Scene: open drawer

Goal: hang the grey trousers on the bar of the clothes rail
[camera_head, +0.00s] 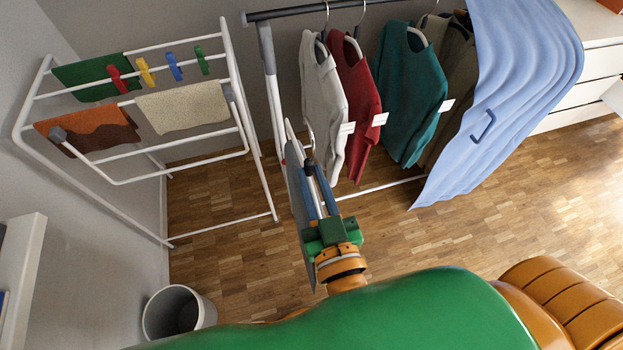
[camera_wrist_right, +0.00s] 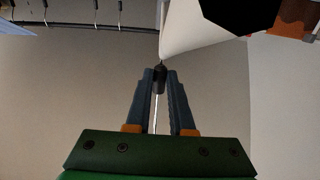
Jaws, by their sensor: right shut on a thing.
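The grey trousers (camera_head: 298,205) hang on a hanger as a narrow, nearly edge-on grey panel in the head view. My right gripper (camera_head: 310,165) is shut on the hanger at the top of the trousers, below the level of the bar. In the right wrist view, the fingers (camera_wrist_right: 160,82) close on a small dark piece. The dark bar (camera_head: 290,13) of the clothes rail is farther back and above the trousers. It also shows in the right wrist view (camera_wrist_right: 75,25), with hooks on it. My left gripper is out of view.
Several garments hang from the bar, including a white top (camera_head: 322,95), a red one (camera_head: 357,105) and a teal one (camera_head: 408,100). A blue cloth (camera_head: 520,90) drapes the right side. A drying rack (camera_head: 225,150) stands left, with a bin (camera_head: 178,312) in front.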

